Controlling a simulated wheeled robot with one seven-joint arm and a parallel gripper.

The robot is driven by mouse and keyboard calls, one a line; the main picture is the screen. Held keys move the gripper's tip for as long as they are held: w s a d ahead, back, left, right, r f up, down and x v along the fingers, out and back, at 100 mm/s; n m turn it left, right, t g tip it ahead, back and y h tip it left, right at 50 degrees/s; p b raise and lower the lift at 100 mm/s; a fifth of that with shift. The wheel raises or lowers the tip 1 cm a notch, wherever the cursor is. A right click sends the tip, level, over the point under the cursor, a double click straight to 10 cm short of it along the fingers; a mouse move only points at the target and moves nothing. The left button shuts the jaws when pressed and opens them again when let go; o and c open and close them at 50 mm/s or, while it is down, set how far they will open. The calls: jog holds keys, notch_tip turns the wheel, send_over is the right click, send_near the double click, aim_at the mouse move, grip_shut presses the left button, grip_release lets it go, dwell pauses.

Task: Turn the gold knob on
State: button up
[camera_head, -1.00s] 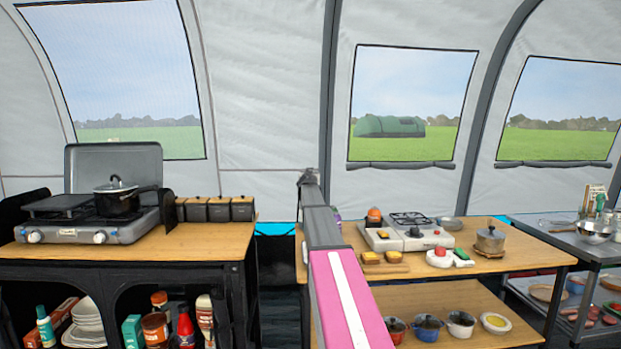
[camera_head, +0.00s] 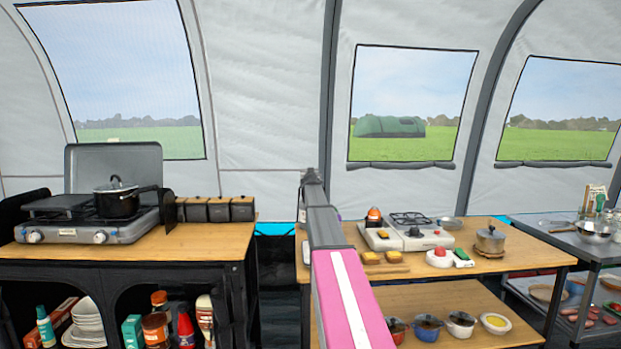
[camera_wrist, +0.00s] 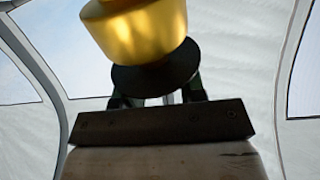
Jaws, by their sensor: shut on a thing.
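The gold knob (camera_wrist: 140,30) fills the upper middle of the wrist view, a shiny rounded gold body with a dark disc (camera_wrist: 155,79) on its near side. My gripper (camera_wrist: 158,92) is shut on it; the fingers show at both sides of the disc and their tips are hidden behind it. In the head view the end of my arm (camera_head: 311,178) reaches up to the tent wall's dark pole. The knob cannot be made out there, being hidden by my arm.
A wooden table (camera_head: 200,245) on the left holds a camp stove (camera_head: 85,228) with a black pot (camera_head: 117,203). A second table (camera_head: 515,262) on the right holds a white stove (camera_head: 415,238), a metal pot (camera_head: 490,239) and food. Tent windows line the wall.

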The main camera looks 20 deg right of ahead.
jog(key=o, duration=0.9)
jog(key=v, duration=1)
jog(key=shift+s+a, duration=0.15)
jog(key=shift+s, duration=0.2)
